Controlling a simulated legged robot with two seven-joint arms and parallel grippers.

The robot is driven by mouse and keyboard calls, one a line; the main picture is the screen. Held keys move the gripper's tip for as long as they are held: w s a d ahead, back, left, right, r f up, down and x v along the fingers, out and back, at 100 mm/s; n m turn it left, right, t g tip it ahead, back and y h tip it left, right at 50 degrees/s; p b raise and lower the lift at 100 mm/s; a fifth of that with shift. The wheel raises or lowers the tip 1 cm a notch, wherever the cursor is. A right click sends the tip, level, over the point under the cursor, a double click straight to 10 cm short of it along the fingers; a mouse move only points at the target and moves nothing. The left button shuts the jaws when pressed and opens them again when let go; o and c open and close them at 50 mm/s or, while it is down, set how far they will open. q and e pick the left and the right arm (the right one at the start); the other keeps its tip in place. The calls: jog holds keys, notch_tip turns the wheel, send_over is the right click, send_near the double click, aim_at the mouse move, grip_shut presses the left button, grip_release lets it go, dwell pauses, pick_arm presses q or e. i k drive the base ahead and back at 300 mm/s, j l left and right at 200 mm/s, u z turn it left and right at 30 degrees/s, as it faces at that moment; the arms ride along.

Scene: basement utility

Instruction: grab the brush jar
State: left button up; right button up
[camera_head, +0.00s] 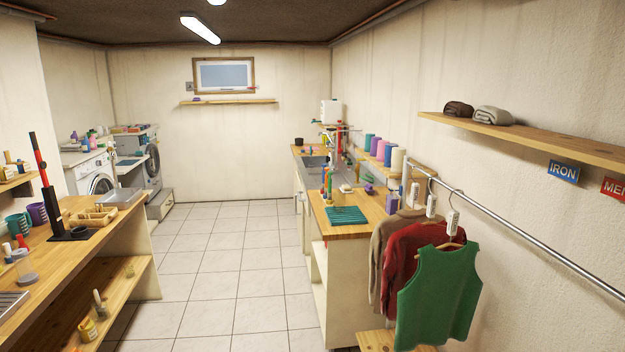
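Neither of my grippers shows in this view.
The left workbench (75,215) also holds a black-and-red upright tool (45,185), purple and teal mugs and a wooden tray (93,217). Clothes (440,295) hang from a rail at right. The tiled floor (225,270) between the benches is clear.

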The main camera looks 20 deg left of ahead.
aim_at(339, 197)
jog(key=i+j, duration=0.25)
jog(key=i, duration=0.2)
jog(key=i+j+u, duration=0.1)
jog(key=i, duration=0.35)
jog(key=i+j, duration=0.3)
jog(key=i, duration=0.15)
jog(key=i+j+u, duration=0.1)
jog(key=i, duration=0.4)
jog(key=i+j+u, duration=0.1)
jog(key=i+j, duration=0.2)
jog(key=i, duration=0.15)
